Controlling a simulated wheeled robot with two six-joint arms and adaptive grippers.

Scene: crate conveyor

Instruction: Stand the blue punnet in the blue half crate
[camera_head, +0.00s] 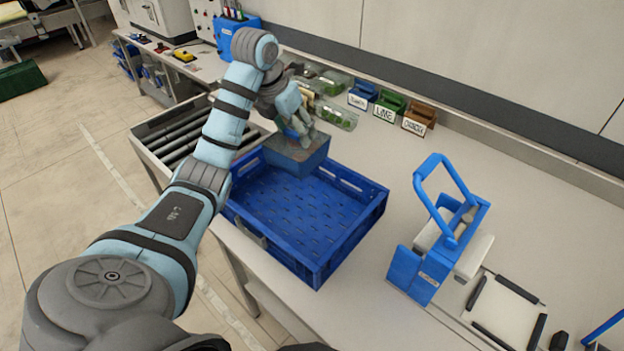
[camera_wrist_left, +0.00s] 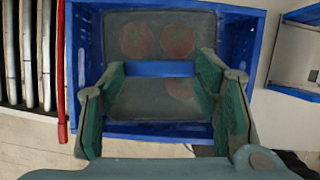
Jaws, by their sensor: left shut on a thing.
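The blue punnet (camera_head: 297,161) hangs from my left gripper (camera_head: 301,130), which is shut on it from above. In the left wrist view the punnet's greyish top (camera_wrist_left: 150,27) shows red tomato shapes, and a blue band crosses between the fingers of the gripper (camera_wrist_left: 160,78). The blue half crate (camera_head: 328,262) stands on the table, with its patterned floor bare where it shows. In the head view the punnet overlaps the crate's far left part. It looks level and held above; the exact gap cannot be told. My right gripper is out of view.
A roller conveyor (camera_head: 180,135) lies left of the crate. Clear packs (camera_head: 335,116) and small labelled blue, green and brown bins (camera_head: 384,108) stand along the wall. A blue-framed device (camera_head: 420,275) stands to the right. The table between is clear.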

